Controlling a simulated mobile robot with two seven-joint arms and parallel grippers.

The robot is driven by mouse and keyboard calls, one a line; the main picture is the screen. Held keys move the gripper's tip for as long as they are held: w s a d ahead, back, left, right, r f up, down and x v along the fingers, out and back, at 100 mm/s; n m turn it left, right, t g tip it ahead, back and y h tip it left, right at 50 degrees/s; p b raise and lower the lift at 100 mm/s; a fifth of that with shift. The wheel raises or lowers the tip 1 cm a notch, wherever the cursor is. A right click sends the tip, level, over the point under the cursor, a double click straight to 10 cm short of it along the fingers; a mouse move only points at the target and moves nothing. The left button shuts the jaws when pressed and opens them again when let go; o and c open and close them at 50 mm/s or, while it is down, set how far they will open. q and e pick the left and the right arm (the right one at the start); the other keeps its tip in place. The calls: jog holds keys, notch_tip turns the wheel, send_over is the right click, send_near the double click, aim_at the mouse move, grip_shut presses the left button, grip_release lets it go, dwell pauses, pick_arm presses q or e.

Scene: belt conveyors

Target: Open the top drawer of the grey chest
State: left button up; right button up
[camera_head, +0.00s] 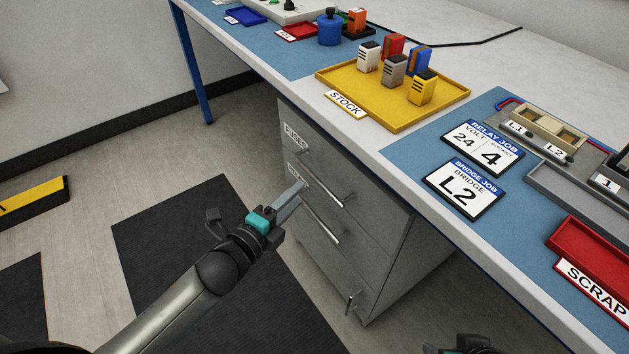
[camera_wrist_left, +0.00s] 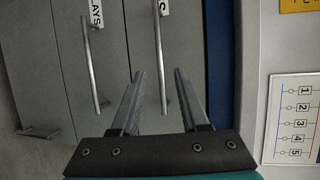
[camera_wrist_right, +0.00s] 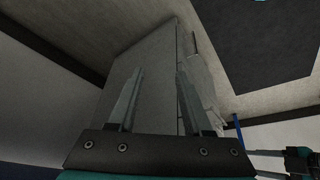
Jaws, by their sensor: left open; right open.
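The grey chest (camera_head: 395,255) stands under the bench, its drawers appearing closed. The top drawer (camera_head: 318,155), labelled FUSES, has a long bar handle (camera_head: 326,182). Below it is the RELAYS drawer, with a similar handle (camera_head: 322,219). My left gripper (camera_head: 298,190) is open in front of the drawer fronts. In the left wrist view, the top handle (camera_wrist_left: 160,60) lies between the open fingertips (camera_wrist_left: 158,75); contact cannot be told. The RELAYS handle (camera_wrist_left: 91,70) is to the left, outside the fingers. My right gripper (camera_wrist_right: 158,75) is open and empty, with the chest's side (camera_wrist_right: 148,65) beyond it.
The bench top (camera_head: 365,130) overhangs the chest. It holds a yellow STOCK tray (camera_head: 385,112) with several small blocks, job cards (camera_head: 463,188) and a red SCRAP tray (camera_head: 595,255). A dark mat (camera_head: 180,240) covers the floor before the chest. A third handle (camera_head: 352,300) is low down.

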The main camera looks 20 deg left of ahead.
aim_at(315, 176)
pick_arm(q)
jog(key=shift+b+x, duration=1.7)
jog(key=shift+x, duration=2.6)
pick_arm(e)
jog(key=w+a+t+y, duration=0.3)
jog(key=w+a+t, duration=0.2)
jog(key=a, duration=0.1)
jog(key=shift+a+r+n, duration=0.2)
jog(key=shift+r+n, duration=0.1)
jog(key=shift+r, duration=0.05)
pick_arm(q)
jog(key=shift+c, duration=0.2)
grip_shut()
